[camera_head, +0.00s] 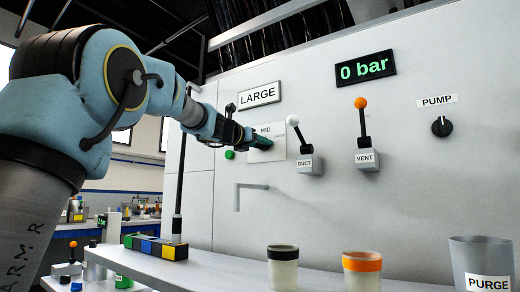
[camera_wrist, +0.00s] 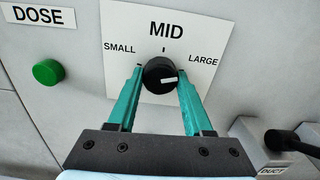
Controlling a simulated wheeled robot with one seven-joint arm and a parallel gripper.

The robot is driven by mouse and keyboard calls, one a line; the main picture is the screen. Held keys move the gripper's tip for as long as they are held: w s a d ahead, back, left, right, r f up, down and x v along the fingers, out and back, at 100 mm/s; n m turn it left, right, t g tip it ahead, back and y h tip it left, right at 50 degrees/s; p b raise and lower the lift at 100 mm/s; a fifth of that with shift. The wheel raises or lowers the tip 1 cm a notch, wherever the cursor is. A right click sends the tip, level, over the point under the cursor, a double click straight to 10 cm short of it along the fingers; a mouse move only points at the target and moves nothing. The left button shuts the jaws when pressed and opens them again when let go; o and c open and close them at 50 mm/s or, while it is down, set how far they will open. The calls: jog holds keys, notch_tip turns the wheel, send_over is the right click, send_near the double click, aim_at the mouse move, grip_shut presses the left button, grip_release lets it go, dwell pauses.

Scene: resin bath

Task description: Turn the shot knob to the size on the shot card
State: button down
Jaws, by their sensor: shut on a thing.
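The shot card reading LARGE (camera_head: 260,95) is on the panel above my gripper. The black shot knob (camera_wrist: 159,74) sits on a white plate (camera_wrist: 205,22) marked SMALL at left, MID at top and LARGE at right. The knob's white pointer mark is on its right half and lies nearly level, toward the LARGE side. My gripper (camera_wrist: 160,78) is shut on the knob, one teal finger on each side. In the head view my gripper (camera_head: 262,142) hides the knob.
A green DOSE button (camera_wrist: 48,72) is left of the plate. The DUCT lever (camera_head: 297,130) stands close on the right, then the VENT lever (camera_head: 362,125) and PUMP knob (camera_head: 441,126). Cups and a PURGE bucket (camera_head: 484,255) stand on the shelf below.

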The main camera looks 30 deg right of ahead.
jog(key=shift+f+m, duration=0.15)
jog(key=shift+m, duration=0.45)
jog(key=shift+b, duration=0.3)
jog(key=shift+c, duration=1.5)
grip_release()
jog(key=shift+a, duration=0.1)
jog(key=b+v, duration=0.2)
jog(key=v, duration=0.8)
jog(key=shift+s+a, duration=0.15)
jog(key=shift+a, duration=0.15)
jog(key=shift+a, duration=0.1)
